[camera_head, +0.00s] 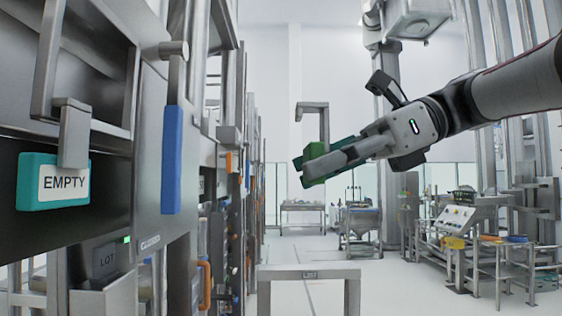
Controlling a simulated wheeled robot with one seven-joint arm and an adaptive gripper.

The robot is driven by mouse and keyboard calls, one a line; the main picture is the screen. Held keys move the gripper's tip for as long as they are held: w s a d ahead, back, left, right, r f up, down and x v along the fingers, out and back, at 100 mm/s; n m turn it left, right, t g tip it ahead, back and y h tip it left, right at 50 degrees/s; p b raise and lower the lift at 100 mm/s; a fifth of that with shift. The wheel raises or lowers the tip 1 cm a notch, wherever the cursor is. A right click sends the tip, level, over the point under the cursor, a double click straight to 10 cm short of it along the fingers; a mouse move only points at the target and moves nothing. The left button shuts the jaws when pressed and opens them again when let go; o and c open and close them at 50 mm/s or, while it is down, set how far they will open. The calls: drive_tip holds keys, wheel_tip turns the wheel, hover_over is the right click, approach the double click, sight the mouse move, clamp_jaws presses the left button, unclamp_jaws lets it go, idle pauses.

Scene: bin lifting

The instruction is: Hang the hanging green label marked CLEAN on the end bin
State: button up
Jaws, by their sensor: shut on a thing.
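My gripper (318,168) is in the upper middle, reaching in from the right. It is shut on a green label (314,151), which is held up in the air, clear of the bins. A grey hook (314,106) rises from the label and bends over to the left at its top. The fingers cover much of the label, and no CLEAN marking can be read. Steel bins (150,95) stand in a row along the left. A teal label reading EMPTY (62,182) hangs by a grey hook on the nearest one. I cannot tell which bin is the end bin.
A blue upright handle (172,160) and orange handles (205,285) stick out along the left row. A low steel frame marked L257 (310,275) stands in front, below my gripper. Benches and machines (455,225) fill the right. Open floor lies between.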

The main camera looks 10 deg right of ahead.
drive_tip(key=s+d+p, duration=0.1)
drive_tip(key=d+p, duration=0.8)
drive_tip(key=d, duration=0.3)
idle(0.7)
idle(0.4)
